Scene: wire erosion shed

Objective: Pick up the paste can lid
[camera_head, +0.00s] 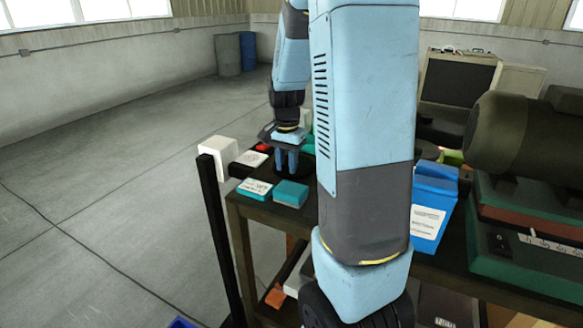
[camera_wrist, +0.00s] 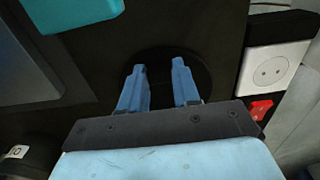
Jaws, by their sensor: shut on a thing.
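The paste can lid appears to be the dark round disc (camera_wrist: 160,84) on the dark bench in the wrist view. My gripper (camera_wrist: 158,66) has its two blue fingers over the disc, one on each side of its middle, and is shut on it. Its grip point on the dark disc is hard to make out against the dark surface. In the head view my gripper (camera_head: 287,170) points down at the bench's far left part, and the lid there is mostly hidden by the fingers and arm. I cannot tell whether the lid is clear of the bench.
A teal block (camera_head: 291,194) and a teal-and-white box (camera_head: 255,188) lie in front of my gripper. A white socket plate (camera_wrist: 272,70) and a red item (camera_wrist: 260,108) lie to the right in the wrist view.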

